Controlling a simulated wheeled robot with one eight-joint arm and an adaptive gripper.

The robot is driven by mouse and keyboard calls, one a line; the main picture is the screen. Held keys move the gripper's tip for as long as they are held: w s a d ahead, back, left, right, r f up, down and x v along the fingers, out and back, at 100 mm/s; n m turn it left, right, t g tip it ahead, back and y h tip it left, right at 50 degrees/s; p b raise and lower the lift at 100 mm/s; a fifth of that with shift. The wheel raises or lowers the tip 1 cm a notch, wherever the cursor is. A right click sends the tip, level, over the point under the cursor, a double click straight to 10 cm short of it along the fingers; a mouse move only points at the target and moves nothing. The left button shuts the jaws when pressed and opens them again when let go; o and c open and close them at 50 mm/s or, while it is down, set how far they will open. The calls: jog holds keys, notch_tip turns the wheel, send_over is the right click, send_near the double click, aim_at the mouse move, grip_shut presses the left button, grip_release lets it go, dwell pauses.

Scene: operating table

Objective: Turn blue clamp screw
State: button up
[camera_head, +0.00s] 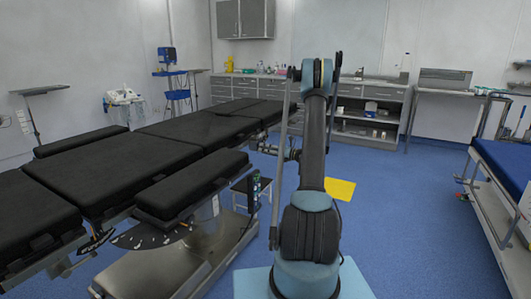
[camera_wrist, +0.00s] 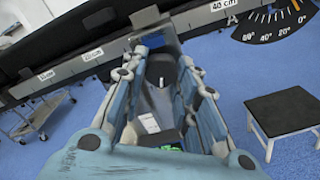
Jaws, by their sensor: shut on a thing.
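In the wrist view, my gripper (camera_wrist: 162,62) has its two blue-grey fingers on either side of a dark clamp part at the operating table's side rail (camera_wrist: 190,20). The fingers are shut on this part. The screw cannot be made out there.
A black-topped stool (camera_wrist: 286,112) stands to the right below the rail in the wrist view. An angle scale (camera_wrist: 268,22) is above it. A wire trolley (camera_wrist: 38,118) stands at left. A blue-topped bed (camera_head: 508,165) is at far right in the head view.

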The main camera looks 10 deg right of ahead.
jog(key=o, duration=1.1)
jog(key=shift+c, duration=0.2)
jog(key=shift+d, duration=0.1)
jog(key=v, duration=1.1)
jog(key=shift+s+d, duration=0.2)
jog(key=shift+d, duration=0.15)
